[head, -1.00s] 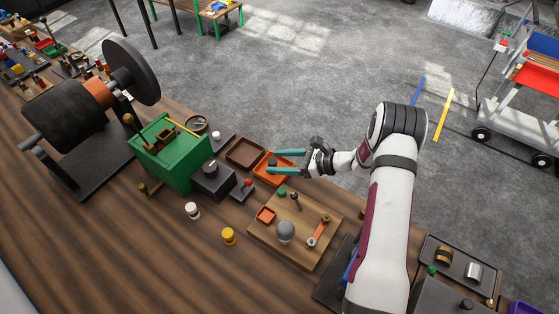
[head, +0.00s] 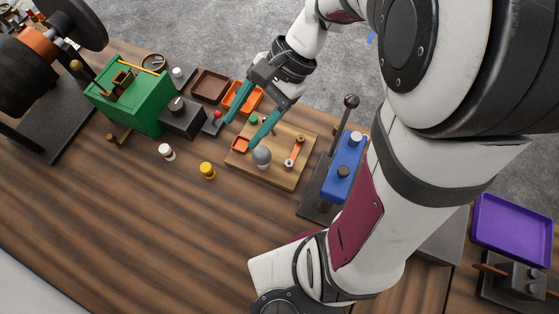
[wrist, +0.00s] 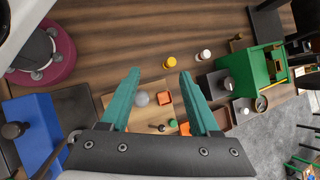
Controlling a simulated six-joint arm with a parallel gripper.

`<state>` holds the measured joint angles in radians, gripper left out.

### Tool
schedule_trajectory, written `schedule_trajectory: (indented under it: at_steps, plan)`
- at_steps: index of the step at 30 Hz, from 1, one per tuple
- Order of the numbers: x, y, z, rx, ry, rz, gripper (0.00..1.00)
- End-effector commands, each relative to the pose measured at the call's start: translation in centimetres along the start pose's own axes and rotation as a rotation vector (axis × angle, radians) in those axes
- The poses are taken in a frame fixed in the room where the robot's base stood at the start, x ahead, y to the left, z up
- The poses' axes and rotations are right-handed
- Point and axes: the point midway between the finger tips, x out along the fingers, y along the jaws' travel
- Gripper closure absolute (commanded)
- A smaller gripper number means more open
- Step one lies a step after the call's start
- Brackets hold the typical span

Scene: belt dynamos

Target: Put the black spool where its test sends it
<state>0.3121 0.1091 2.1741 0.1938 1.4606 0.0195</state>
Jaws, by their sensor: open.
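A short dark cylinder (head: 177,104) stands on the dark box (head: 184,120) beside the green machine; it may be the black spool, but I cannot tell for sure. It also shows in the wrist view (wrist: 228,84). A white spool (head: 166,152) and a yellow spool (head: 207,171) stand upright on the bare wood in front. A brown tray (head: 209,86) and an orange tray (head: 242,96) sit behind the box. My gripper (head: 240,133) is open and empty, with teal fingers pointing down over the wooden board; the wrist view shows nothing between them.
The wooden board (head: 290,178) carries a grey ball (head: 261,156), a small orange dish and an orange link. The green machine (head: 135,105) stands left. A blue device with a lever (head: 347,160) stands right of the board. The front table is clear.

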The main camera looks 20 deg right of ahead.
Motion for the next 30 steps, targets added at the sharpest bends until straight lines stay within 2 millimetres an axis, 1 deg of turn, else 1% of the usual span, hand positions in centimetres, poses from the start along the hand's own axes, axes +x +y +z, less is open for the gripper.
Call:
schedule_trajectory:
  at_steps: [1,3,6,9,12,30]
  plan:
    - [0.0,2.5,2.8,-0.137,0.081,0.073,0.38]
    - [0.1,6.2,4.9,-0.303,0.188,0.168,0.38]
    - [0.2,10.0,5.8,-0.475,0.304,0.256,0.38]
    - [0.2,11.9,5.8,-0.562,0.367,0.297,0.38]
    - [0.1,12.4,5.7,-0.585,0.385,0.31,0.38]
    - [0.1,12.3,5.7,-0.581,0.384,0.308,0.38]
